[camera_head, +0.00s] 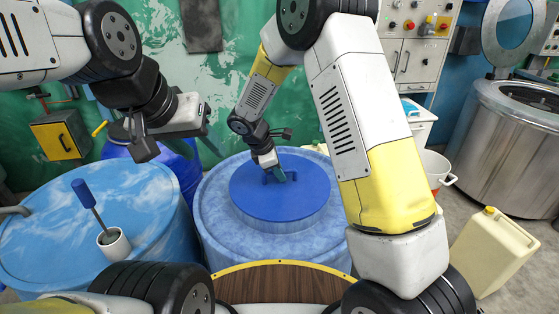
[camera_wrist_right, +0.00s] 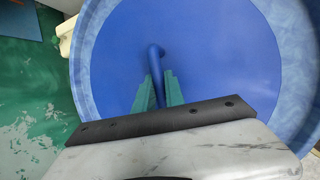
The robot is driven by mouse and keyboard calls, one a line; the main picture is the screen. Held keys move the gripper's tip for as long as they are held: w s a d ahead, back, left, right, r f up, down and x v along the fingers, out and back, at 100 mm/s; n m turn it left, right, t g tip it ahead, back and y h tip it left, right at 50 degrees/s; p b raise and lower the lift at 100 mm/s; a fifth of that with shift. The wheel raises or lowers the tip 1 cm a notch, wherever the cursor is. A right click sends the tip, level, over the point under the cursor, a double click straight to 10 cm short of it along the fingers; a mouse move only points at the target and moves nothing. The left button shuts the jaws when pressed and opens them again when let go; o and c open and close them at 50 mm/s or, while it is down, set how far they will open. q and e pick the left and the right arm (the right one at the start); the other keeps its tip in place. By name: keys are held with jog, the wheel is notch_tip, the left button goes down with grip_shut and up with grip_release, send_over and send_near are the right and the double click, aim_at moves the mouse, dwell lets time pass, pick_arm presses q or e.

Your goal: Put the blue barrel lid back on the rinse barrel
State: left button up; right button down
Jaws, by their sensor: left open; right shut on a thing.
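The blue barrel lid (camera_head: 255,200) is a round, deep-blue disc over the top of the pale-blue rinse barrel (camera_head: 218,235). It looks about level, with the barrel's paler rim around it. I cannot tell whether it rests on the barrel or is held slightly above it. My right gripper (camera_head: 277,175) is shut on the lid's handle. In the right wrist view, the green fingers (camera_wrist_right: 158,90) pinch the bent handle (camera_wrist_right: 155,55) against the lid's blue face (camera_wrist_right: 215,50). My left gripper (camera_head: 176,138) is open and empty, above and left of the barrel.
A blue-topped vat (camera_head: 60,230) stands at left, with a white cup (camera_head: 115,245) and blue-handled tool on it. A darker blue drum (camera_head: 185,170) is behind. A cream canister (camera_head: 493,250), white bucket (camera_head: 436,170) and steel drum machine (camera_head: 510,140) stand at right.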

jog(key=c, duration=1.3)
grip_release()
jog(key=v, duration=0.7)
jog(key=shift+s+a+r, duration=0.1)
jog(key=shift+a+r, duration=0.05)
jog(key=shift+r, duration=0.2)
jog(key=shift+r, duration=0.1)
jog(key=s+d+r+m+t+y, duration=0.1)
jog(key=s+d+r+m+y, duration=0.4)
jog(key=s+d+r+m, duration=0.95)
jog(key=s+r+m, duration=0.1)
jog(key=s, duration=0.2)
jog(key=s+d+r+m+t, duration=0.1)
jog(key=s+m, duration=0.1)
jog(key=s+d+r+m+t+y, duration=0.1)
jog(key=s, duration=0.2)
jog(key=shift+s+d+r+m, duration=0.25)
jog(key=shift+s+m, duration=0.1)
